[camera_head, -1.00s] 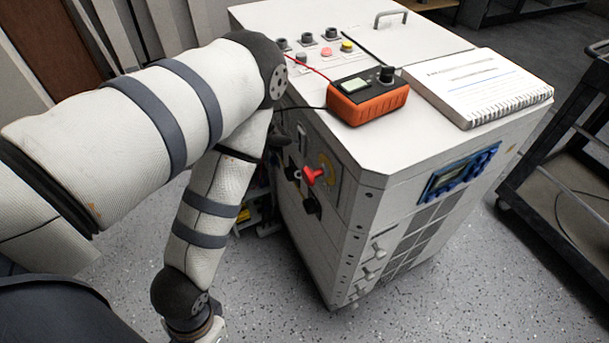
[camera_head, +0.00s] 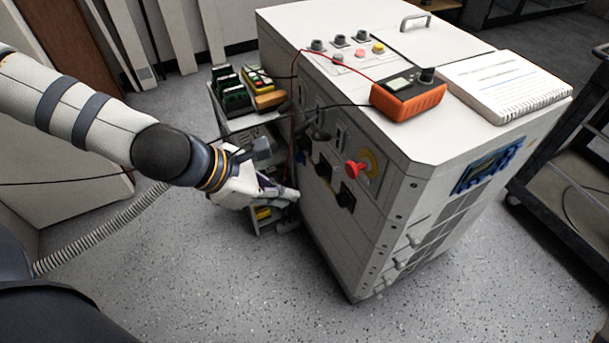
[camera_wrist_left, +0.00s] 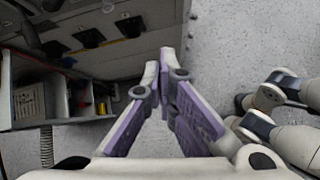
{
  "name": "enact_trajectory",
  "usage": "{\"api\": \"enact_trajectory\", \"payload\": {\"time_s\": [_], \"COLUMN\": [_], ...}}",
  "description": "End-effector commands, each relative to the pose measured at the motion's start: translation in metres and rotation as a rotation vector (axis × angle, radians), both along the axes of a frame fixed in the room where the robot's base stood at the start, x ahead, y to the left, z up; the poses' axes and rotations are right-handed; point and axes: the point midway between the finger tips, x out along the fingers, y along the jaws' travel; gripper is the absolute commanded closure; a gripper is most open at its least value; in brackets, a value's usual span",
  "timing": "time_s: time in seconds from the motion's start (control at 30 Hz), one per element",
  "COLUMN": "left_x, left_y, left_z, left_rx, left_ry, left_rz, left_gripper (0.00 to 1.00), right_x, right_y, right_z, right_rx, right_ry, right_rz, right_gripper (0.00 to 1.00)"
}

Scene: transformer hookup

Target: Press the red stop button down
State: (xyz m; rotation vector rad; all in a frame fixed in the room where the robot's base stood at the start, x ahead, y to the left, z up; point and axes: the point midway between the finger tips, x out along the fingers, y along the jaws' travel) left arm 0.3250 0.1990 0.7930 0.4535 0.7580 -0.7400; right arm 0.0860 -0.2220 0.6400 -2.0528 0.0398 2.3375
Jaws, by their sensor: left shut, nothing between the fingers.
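The red stop button (camera_head: 357,170) stands out from the left side panel of the white cabinet, in front of a yellow plate. My left gripper (camera_head: 291,195) is beside that panel, to the left of the button and a little lower in the picture, apart from it. Its fingers (camera_wrist_left: 160,68) are shut and empty in the left wrist view. The panel with black sockets (camera_wrist_left: 88,38) shows upside down there, at the upper left. My right gripper does not show in the head view.
An orange meter (camera_head: 408,96) and a spiral notebook (camera_head: 505,85) lie on the cabinet top (camera_head: 300,18). A thin dark cable runs from the meter across the panel. A small shelf with green parts (camera_head: 232,92) stands behind my left gripper. A black cart (camera_head: 560,170) is at the right.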

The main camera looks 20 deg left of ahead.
Motion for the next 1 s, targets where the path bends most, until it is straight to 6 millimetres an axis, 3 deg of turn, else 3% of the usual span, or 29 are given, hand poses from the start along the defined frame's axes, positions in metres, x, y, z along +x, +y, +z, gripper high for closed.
{"api": "enact_trajectory", "payload": {"time_s": [0.03,0.13,0.47,0.67,0.8,1.0], "left_x": [0.01,0.021,0.023,0.032,0.05,0.076], "left_y": [0.002,0.006,0.006,-0.003,-0.018,-0.038], "left_z": [0.015,0.031,0.033,0.011,-0.017,-0.042], "left_rx": [-0.062,-0.146,-0.169,-0.163,-0.164,-0.163], "left_ry": [-0.015,-0.02,-0.017,0.001,0.009,-0.001], "left_rz": [0.067,0.151,0.173,0.171,0.17,0.169], "left_gripper": [1.0,1.0,1.0,1.0,1.0,1.0], "right_x": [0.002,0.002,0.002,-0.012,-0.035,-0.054], "right_y": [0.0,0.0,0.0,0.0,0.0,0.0], "right_z": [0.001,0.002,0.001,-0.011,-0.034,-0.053], "right_rx": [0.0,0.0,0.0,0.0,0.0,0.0], "right_ry": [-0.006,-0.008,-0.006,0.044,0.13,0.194], "right_rz": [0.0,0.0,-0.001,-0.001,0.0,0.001], "right_gripper": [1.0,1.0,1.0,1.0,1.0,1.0]}}
